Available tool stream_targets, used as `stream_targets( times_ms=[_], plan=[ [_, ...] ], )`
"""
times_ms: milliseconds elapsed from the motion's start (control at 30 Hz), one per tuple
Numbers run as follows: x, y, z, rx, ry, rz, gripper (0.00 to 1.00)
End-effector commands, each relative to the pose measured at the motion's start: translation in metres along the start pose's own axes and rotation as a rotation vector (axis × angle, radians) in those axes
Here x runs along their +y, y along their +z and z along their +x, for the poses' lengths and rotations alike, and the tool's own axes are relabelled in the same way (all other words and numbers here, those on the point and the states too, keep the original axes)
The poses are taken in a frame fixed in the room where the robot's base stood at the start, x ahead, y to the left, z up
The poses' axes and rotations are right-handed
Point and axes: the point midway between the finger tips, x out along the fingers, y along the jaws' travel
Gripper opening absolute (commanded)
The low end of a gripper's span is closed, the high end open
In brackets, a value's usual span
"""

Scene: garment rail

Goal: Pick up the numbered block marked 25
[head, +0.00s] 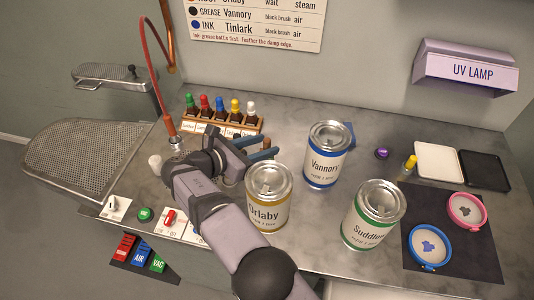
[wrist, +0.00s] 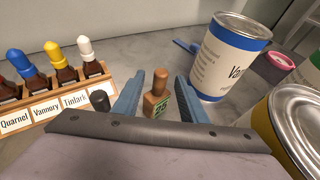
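A small brown wooden block with a knob-like top and a green label (wrist: 157,101) stands upright on the grey counter in the wrist view. The label's number is small but looks like 25. My gripper (wrist: 159,78) is open, with one blue-grey finger on each side of the block. Gaps show between the block and both fingers, so it is not held. In the head view my gripper (head: 268,147) is low over the counter, between the bottle rack and the cans. The block cannot be made out clearly there.
A rack of capped bottles (head: 222,124) stands behind and left of my gripper. The Vannory can (head: 325,158) and the Orlaby can (head: 267,205) stand close on its right. The Suddlen can (head: 371,219) is farther right. A steel ironing board (head: 85,155) is at left.

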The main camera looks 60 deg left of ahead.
Motion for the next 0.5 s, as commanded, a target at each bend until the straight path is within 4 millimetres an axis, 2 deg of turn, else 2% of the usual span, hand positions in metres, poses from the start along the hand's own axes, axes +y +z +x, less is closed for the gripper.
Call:
stream_targets(
  times_ms=[100,167,267,300,500],
  plan=[
    [0.0,-0.0004,0.0,0.0,0.0,0.0,0.39],
    [0.0,-0.0004,-0.0001,0.0,0.0,0.0,0.27],
    [-0.0001,-0.0004,-0.0002,0.0,0.0,0.0,0.03],
    [-0.0001,-0.0003,-0.0002,0.0,0.0,0.0,0.0],
    [-0.0001,-0.0001,-0.0003,0.0,0.0,0.001,0.0]
  ],
)
